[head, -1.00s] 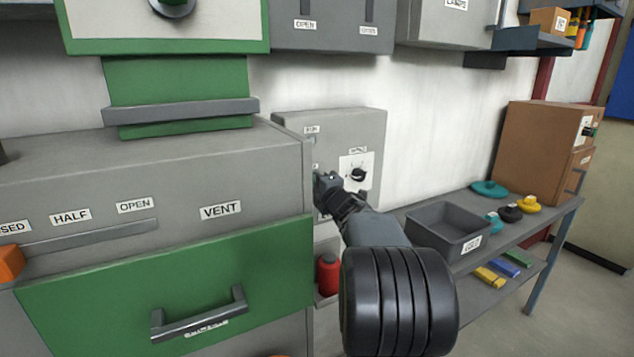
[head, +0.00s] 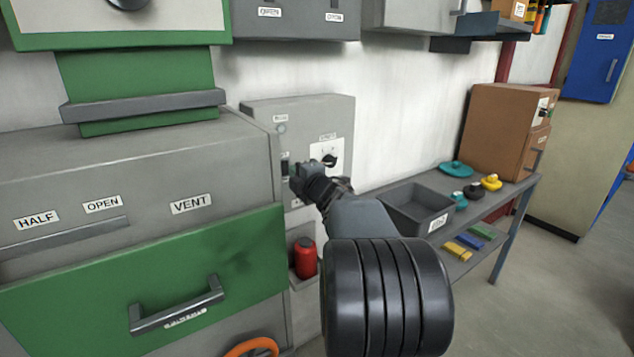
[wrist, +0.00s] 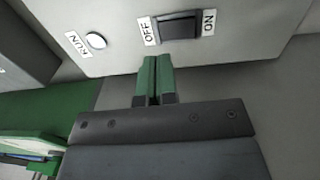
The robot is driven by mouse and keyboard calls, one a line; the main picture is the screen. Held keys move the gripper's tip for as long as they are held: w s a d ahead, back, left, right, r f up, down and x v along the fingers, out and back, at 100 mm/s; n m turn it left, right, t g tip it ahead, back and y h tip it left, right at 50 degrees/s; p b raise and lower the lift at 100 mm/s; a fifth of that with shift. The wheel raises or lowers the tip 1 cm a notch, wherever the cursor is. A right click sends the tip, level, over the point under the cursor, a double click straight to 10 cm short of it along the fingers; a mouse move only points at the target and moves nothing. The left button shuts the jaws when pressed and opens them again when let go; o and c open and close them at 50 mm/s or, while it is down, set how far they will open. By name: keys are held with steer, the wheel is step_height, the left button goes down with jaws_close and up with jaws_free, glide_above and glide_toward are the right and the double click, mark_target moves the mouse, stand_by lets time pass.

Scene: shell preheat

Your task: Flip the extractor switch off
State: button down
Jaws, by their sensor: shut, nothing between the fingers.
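The extractor switch is a dark rocker (wrist: 180,27) on the grey control box (head: 262,112), between an OFF label on its left and an ON label on its right in the wrist view. In the head view the switch (head: 285,167) shows as a dark patch just left of my gripper (head: 296,184). My gripper (wrist: 155,68) is shut and empty, its green fingertips together. In the wrist view the tips lie just below the OFF end of the rocker. I cannot tell whether they touch it, nor which way the rocker is tilted.
A pale round RUN lamp or button (wrist: 96,40) and a black dial (head: 329,159) are on the same box. The green-fronted VENT cabinet (head: 150,285) stands close on the left. A red bottle (head: 305,258) is below the box. A grey bin (head: 415,207) sits on the bench at right.

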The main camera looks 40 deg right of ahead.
steer(key=s+a, duration=0.1)
steer(key=s, duration=0.7)
steer(key=shift+s+r, duration=0.25)
steer(key=shift+r, duration=0.2)
